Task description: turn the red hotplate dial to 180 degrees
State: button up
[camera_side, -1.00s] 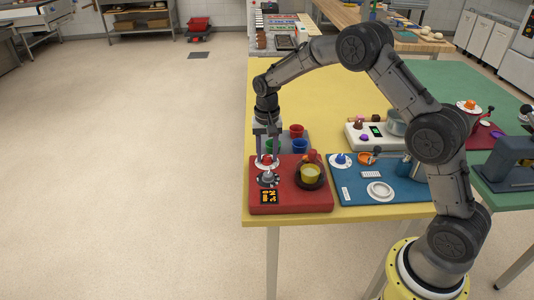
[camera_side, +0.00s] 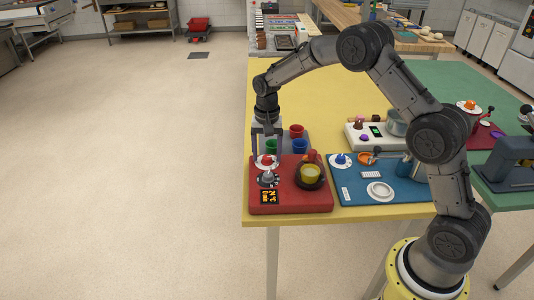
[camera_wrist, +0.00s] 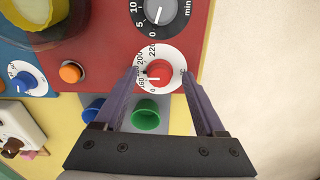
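The red dial (camera_wrist: 159,72) is a round red knob on a white scale disc (camera_wrist: 172,50), seen in the wrist view. Scale numbers up to 220 show on the disc's left and upper part. A pale mark shows on the knob's lower-left part; its exact reading cannot be told. My gripper (camera_wrist: 162,76) is open, with a finger on each side of the knob; contact cannot be told. In the side view the dial (camera_side: 267,159) sits at the back left of the red hotplate (camera_side: 306,203), below my gripper (camera_side: 267,154).
A grey timer dial (camera_wrist: 160,10) is beside the red dial on the same hotplate. A yellow-filled pot (camera_side: 310,173) stands on the hotplate's right. Green (camera_side: 271,146), blue (camera_side: 300,146) and red (camera_side: 296,131) cups stand behind. A blue device (camera_side: 357,190) is at the right.

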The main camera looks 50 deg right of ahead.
notch_tip(320, 180, up, 14)
dwell(0.7)
jog(key=shift+f, duration=0.1)
notch_tip(320, 180, up, 9)
jog(key=t, duration=0.2)
send_over(267, 157)
jog(key=s+a, duration=0.1)
jog(key=s, duration=0.2)
jog(key=s+a+r+n+t, duration=0.2)
jog(key=s+r, duration=0.5)
jog(key=s, duration=0.5)
jog(key=s+a+f+n+t, duration=0.1)
jog(key=s+f+n, duration=0.2)
jog(key=s, duration=1.1)
jog(key=s+f+n, duration=0.4)
jog(key=s+f, duration=0.1)
jog(key=f, duration=0.2)
jog(key=shift+a+f+n+t, duration=0.2)
jog(key=shift+n+t, duration=0.1)
jog(key=shift+n, duration=0.1)
